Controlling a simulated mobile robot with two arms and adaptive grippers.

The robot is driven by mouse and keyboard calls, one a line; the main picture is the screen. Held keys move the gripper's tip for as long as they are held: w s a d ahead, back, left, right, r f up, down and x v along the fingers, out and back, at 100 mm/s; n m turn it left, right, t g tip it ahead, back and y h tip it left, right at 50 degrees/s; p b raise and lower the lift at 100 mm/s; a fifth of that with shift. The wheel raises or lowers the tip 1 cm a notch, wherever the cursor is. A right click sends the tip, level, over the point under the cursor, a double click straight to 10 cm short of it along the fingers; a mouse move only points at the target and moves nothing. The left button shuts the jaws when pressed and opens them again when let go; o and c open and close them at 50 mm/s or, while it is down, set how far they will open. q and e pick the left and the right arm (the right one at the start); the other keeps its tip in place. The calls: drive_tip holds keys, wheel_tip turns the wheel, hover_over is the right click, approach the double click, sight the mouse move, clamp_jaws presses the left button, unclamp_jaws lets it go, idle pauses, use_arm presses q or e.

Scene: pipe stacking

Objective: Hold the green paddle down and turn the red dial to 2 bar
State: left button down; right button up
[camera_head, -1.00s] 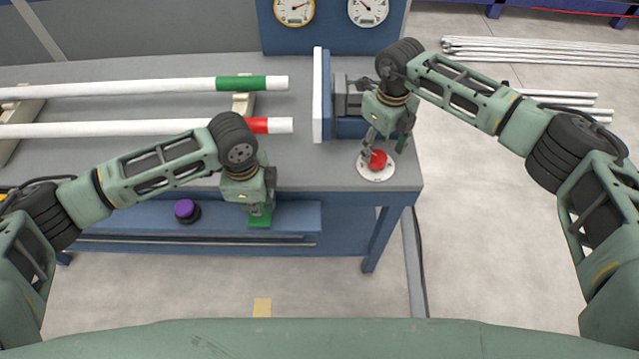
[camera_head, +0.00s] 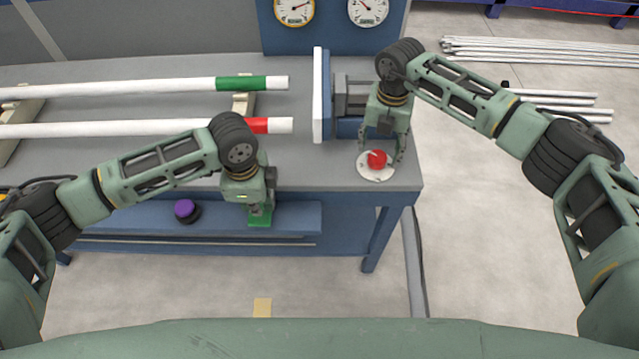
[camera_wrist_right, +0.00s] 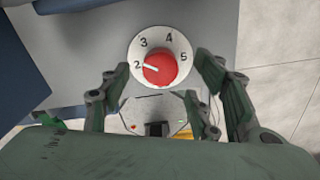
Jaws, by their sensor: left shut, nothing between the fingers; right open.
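The red dial (camera_head: 377,159) sits on a round white plate at the bench's front right corner. In the right wrist view the red dial (camera_wrist_right: 160,68) shows its white pointer line toward the 2; the numbers 2, 3, 4 and 5 are readable. My right gripper (camera_head: 381,151) is open, its fingers apart on either side of the dial; no contact with it shows. The green paddle (camera_head: 260,220) is at the bench's front edge. My left gripper (camera_head: 259,208) is shut and points down onto the paddle, partly hiding it.
Two round gauges (camera_head: 294,9) and (camera_head: 368,9) are on the blue panel behind. A purple knob (camera_head: 187,210) is left of the paddle. Two white pipes, one with a green band (camera_head: 241,83) and one with a red band (camera_head: 258,125), lie on the bench beside the clamp (camera_head: 340,95).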

sight(378, 156)
drive_tip(key=shift+m, duration=1.2)
drive_tip(key=shift+f, duration=0.1)
drive_tip(key=shift+f, duration=1.9)
drive_tip(key=shift+s, duration=0.1)
drive_tip(key=shift+c, duration=0.5)
drive_tip(key=c, duration=1.1)
